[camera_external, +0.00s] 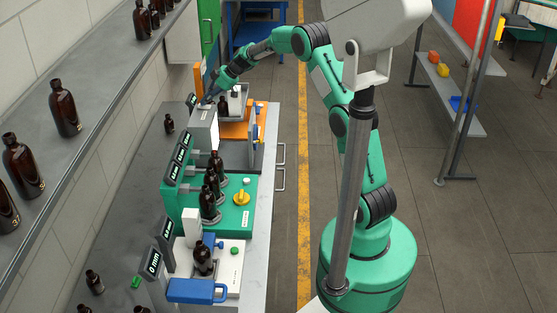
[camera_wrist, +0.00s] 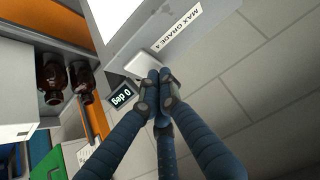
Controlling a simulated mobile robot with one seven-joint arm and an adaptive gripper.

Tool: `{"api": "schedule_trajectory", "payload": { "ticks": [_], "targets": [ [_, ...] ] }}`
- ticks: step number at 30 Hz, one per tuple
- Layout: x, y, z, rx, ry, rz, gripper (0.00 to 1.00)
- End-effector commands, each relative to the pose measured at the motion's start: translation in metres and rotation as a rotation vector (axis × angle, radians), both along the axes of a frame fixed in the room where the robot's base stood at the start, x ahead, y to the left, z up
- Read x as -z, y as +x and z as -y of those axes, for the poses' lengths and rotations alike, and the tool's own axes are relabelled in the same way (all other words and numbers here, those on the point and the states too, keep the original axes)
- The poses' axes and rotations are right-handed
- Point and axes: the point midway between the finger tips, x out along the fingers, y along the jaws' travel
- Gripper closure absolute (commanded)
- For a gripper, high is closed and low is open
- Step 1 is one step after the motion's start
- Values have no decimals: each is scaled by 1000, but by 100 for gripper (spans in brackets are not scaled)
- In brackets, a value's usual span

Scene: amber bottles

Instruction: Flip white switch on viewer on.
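The viewer is a grey box (camera_external: 203,125) on the bench near the wall. In the wrist view its grey housing (camera_wrist: 140,35) has a bright white panel and a label reading "MAX GRADE 4". A white switch (camera_wrist: 140,63) sits on its edge, beside a small dark display reading "Bap 0" (camera_wrist: 122,97). My gripper (camera_wrist: 158,90) has its blue fingers drawn together, with the dark tips meeting and nothing seen between them. The tips are right at the switch and cover part of it; I cannot tell whether they touch. In the external view my gripper (camera_external: 208,100) is at the viewer's top.
A green station (camera_external: 232,225) with several amber bottles stands nearer on the bench. Two amber bottles (camera_wrist: 50,80) show at left in the wrist view. A shelf with bottles (camera_external: 90,110) runs along the left.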

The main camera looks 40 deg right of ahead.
Motion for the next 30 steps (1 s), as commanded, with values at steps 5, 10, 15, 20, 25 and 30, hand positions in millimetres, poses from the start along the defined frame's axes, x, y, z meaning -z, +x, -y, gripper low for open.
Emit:
{"api": "schedule_trajectory", "payload": {
  "ticks": [5,10,15,20,25,30],
  "targets": [
    [0,0,0,0,0,0,100],
    [-1,0,0,0,0,0,100],
    [-6,0,1,0,0,2,100],
    [-20,-2,2,1,-1,3,100],
    [-43,-5,6,1,0,3,100],
    [-59,-23,25,3,0,2,100]
  ]
}}
